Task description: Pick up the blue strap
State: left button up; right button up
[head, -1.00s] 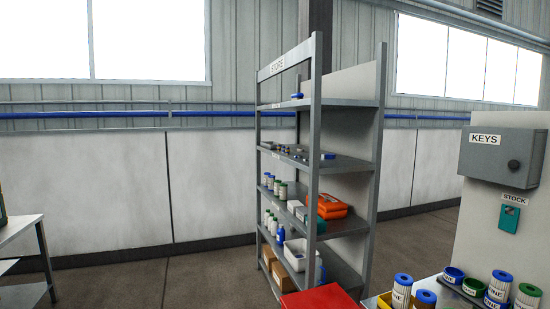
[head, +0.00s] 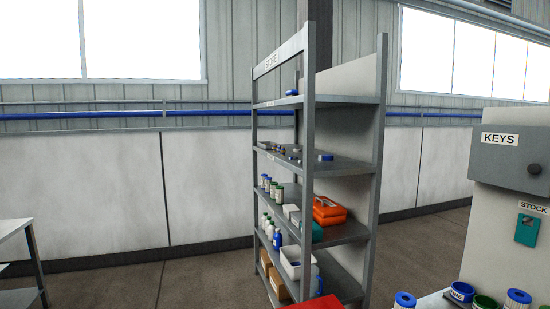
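No item can be clearly made out as the blue strap. Small blue items show on the store shelf rack (head: 308,180). One blue item (head: 292,93) lies on the top shelf, and another blue item (head: 325,157) lies near the right end of the shelf below it. Both are too small to identify. Neither of my grippers is in view.
An orange case (head: 328,211), a teal item (head: 316,232), bottles and cartons fill the lower shelves. A red surface (head: 318,302) shows at the bottom edge before the rack. A bench with blue-topped tubs (head: 462,291) is at bottom right. A table (head: 14,229) stands left; floor between is clear.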

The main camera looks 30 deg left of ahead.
aim_at(324, 157)
jog(key=u, duration=0.6)
jog(key=i, duration=1.05)
jog(key=z, duration=3.9)
jog(key=k, duration=2.6)
jog(key=u, duration=1.15)
